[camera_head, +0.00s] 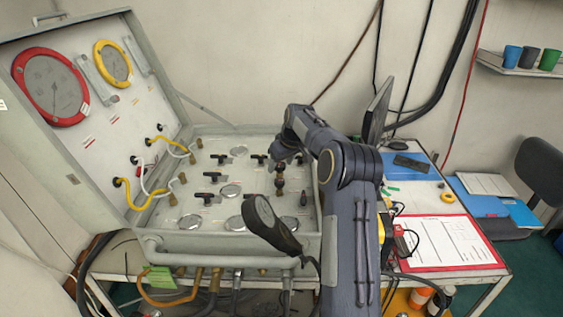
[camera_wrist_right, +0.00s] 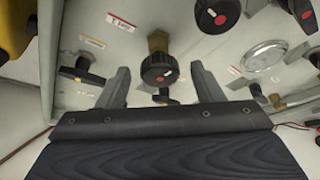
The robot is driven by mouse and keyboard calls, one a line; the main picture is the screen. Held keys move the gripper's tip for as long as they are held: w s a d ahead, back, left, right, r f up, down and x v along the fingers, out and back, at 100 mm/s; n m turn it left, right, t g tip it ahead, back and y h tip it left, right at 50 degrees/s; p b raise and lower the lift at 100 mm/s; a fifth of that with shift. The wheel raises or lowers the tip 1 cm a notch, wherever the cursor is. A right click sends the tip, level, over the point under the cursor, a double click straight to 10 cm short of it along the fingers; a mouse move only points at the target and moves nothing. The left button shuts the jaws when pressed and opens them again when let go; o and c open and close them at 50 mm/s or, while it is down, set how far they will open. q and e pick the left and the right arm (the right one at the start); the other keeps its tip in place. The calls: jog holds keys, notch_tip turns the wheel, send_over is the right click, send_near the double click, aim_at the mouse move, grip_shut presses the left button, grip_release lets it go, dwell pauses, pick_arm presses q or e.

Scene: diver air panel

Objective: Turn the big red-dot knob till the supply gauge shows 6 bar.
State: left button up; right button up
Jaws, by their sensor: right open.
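In the right wrist view, a black ribbed knob (camera_wrist_right: 160,69) on a brass stem, with a small red mark on its face, shows between the fingertips of my right gripper (camera_wrist_right: 161,86). The gripper is open; I cannot see contact. Another black knob with a red dot (camera_wrist_right: 216,14) sits further up. In the head view my right gripper (camera_head: 284,157) is over the panel (camera_head: 230,215), partly hidden by its own arm. A large red-rimmed gauge (camera_head: 50,87) and a yellow-rimmed gauge (camera_head: 113,63) are in the lid; their readings are too small to tell. My left gripper is not in view.
A black handheld device (camera_head: 268,222) stands up at the panel's front edge, close to my right arm. Several small valves and dials cover the panel. Yellow and white hoses (camera_head: 140,195) loop at its left. A red-bordered sheet (camera_head: 443,243) lies on the table at right.

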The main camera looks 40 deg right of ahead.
jog(key=c, duration=1)
jog(key=shift+o, duration=0.2)
jog(key=shift+m, duration=0.3)
jog(key=m, duration=0.1)
jog(key=m+h, duration=0.1)
jog(key=m, duration=0.1)
jog(key=shift+w+a, duration=0.1)
jog(key=shift+a, duration=0.1)
jog(key=shift+r+m+g+h, duration=0.15)
jog(key=shift+m+h, duration=0.3)
jog(key=shift+m, duration=0.55)
jog(key=shift+f+m+g+h, duration=0.1)
jog(key=shift+m+g+h, duration=0.25)
jog(key=shift+m, duration=0.65)
jog(key=o, duration=1)
jog(key=shift+a, duration=0.1)
jog(key=shift+c, duration=0.2)
